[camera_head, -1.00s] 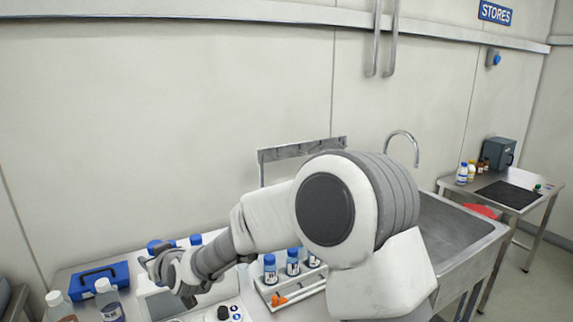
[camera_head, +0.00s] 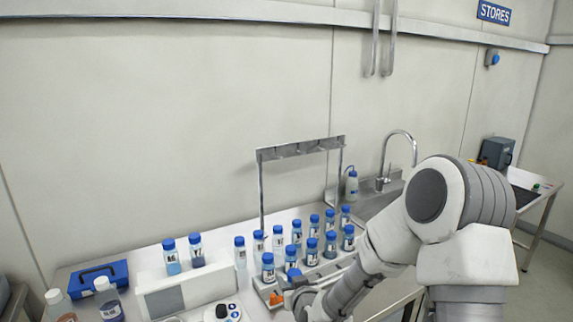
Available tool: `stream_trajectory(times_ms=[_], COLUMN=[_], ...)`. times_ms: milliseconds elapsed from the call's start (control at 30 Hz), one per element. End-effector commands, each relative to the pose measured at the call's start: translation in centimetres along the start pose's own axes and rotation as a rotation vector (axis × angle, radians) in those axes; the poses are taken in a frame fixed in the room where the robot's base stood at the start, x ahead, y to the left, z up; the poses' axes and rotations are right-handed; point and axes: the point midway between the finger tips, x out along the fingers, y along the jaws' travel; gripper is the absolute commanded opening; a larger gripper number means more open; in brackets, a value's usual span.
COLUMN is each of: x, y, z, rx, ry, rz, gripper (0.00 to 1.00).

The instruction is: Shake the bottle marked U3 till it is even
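Several blue-capped bottles with small white labels stand in and behind a tray (camera_head: 262,287); one is a front-left bottle (camera_head: 268,268) and another a right-hand bottle (camera_head: 348,238). Two more, a light blue bottle (camera_head: 171,258) and a darker blue bottle (camera_head: 196,251), stand on a white box (camera_head: 185,296). The labels are too small to read, so I cannot tell which is U3. My gripper (camera_head: 293,297) is low at the tray's front edge, close to a blue-capped bottle (camera_head: 291,258). The fingers are too small and overlapped to show whether they are open or touch it.
An orange item (camera_head: 276,298) lies at the tray front. A metal frame (camera_head: 300,150) stands behind the bottles, with a wash bottle (camera_head: 352,186) and tap (camera_head: 398,150) to its right.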

Motion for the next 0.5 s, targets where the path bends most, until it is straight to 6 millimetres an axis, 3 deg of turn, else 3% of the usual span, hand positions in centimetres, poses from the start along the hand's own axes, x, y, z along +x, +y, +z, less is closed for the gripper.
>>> stream_trajectory(times_ms=[33,100,200,333,500], x=[-0.9,-2.0,-3.6,-5.1,-6.1], y=[2.4,5.1,7.9,10.2,11.2], z=[1.2,2.4,3.9,5.0,5.0], rx=[0.020,0.042,0.069,0.093,0.103], ry=[-0.005,-0.003,-0.002,0.002,0.005], rz=[0.042,0.091,0.146,0.193,0.216], gripper=[0.00,0.00,0.00,0.00,0.00])
